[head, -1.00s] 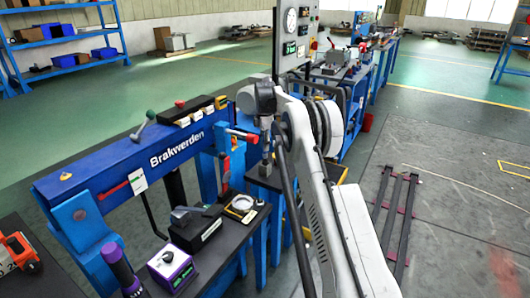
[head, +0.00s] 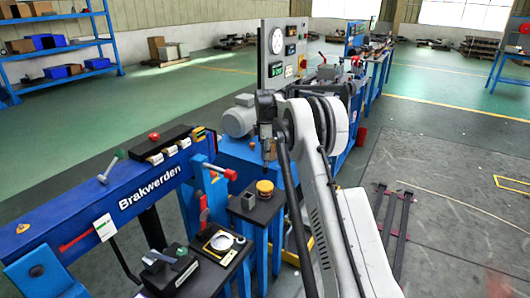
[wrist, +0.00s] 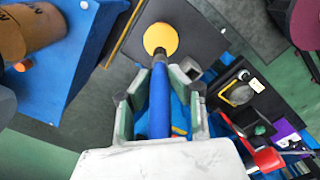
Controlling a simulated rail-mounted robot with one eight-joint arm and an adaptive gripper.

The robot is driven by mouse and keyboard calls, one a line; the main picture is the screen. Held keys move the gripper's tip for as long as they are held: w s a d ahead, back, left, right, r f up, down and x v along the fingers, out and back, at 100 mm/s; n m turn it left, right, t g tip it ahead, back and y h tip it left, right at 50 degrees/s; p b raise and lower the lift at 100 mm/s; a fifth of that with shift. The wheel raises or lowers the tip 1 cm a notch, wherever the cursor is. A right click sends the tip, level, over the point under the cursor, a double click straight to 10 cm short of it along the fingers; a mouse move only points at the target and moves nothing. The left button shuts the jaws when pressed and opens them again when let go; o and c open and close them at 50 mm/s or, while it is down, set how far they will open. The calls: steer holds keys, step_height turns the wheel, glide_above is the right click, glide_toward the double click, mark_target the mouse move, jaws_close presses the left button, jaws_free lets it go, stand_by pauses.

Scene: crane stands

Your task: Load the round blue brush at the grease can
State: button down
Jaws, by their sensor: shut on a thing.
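The grease can (head: 265,188), yellow with an orange-brown top, stands on a small dark-topped stand right of the long blue beam. In the wrist view a round yellow shape (wrist: 160,32), seemingly the can from above, lies just beyond the brush tip. My gripper (wrist: 159,95) is shut on the round blue brush (wrist: 159,105), its blue handle running forward between the two fingers. In the head view my gripper (head: 267,148) hangs above and close to the can; the gap is hard to judge. The brush is not clear there.
A grey block (head: 248,201) stands left of the can on the same dark top. A dark tray (head: 219,243) with a white-rimmed ring lies nearer. The blue beam (head: 130,190) fills the left. A grey motor (head: 238,117) and gauge panel (head: 284,45) stand behind.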

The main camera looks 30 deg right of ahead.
mark_target(265, 162)
steer(key=shift+s+a+f, duration=0.1)
steer(key=shift+a+f, duration=0.05)
steer(key=shift+f, duration=0.4)
steer(key=shift+f+b, duration=1.25)
steer(key=shift+f, duration=1.1)
steer(key=shift+f+b, duration=0.3)
steer(key=shift+f, duration=0.25)
steer(key=shift+r, duration=0.15)
steer(key=shift+r+p, duration=1.6)
steer(key=shift+r, duration=1.8)
